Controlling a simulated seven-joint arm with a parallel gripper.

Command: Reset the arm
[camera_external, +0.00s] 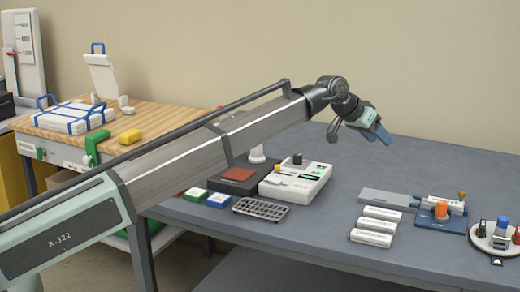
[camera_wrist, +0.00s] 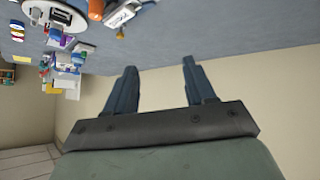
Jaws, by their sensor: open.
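My gripper (camera_external: 381,132) is raised above the back part of the grey-blue table (camera_external: 330,239) at the end of my outstretched arm. In the wrist view my gripper (camera_wrist: 155,88) shows two dark blue fingers spread apart with nothing between them. Past the fingers that view shows the beige wall and a strip of the table top (camera_wrist: 200,28). My gripper touches nothing that I can see.
On the table stand a white device with a black knob (camera_external: 296,182), a dark grid tray (camera_external: 261,209), white boxes (camera_external: 375,227), a blue fixture with an orange knob (camera_external: 441,212) and a round white base (camera_external: 493,238). A wooden bench (camera_external: 160,118) is at left. The back right table area is clear.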

